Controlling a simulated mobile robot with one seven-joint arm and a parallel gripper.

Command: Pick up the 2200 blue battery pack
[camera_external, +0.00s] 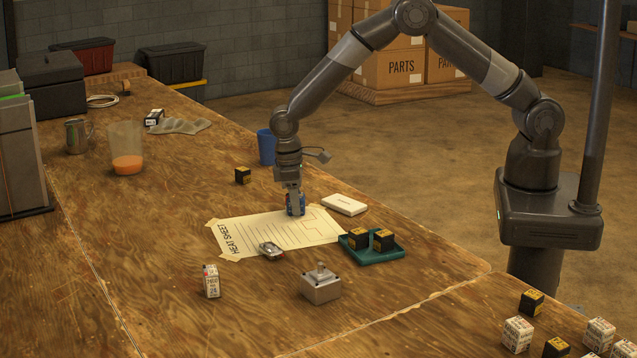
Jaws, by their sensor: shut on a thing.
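The blue battery pack (296,208) is in the middle of the wooden table, at the upper right part of the paper heat sheet (262,236). My gripper (294,192) comes down on it from above and is shut on it. The fingers cover part of the pack, and its label is too small to read. I cannot tell whether the pack touches the sheet or is slightly above it.
A teal tray (384,254) with two black packs is right of the sheet, near a white box (344,204). A black pack (243,175) and a blue cup (266,148) stand behind. A metal box (321,284) and a white pack (211,281) stand in front.

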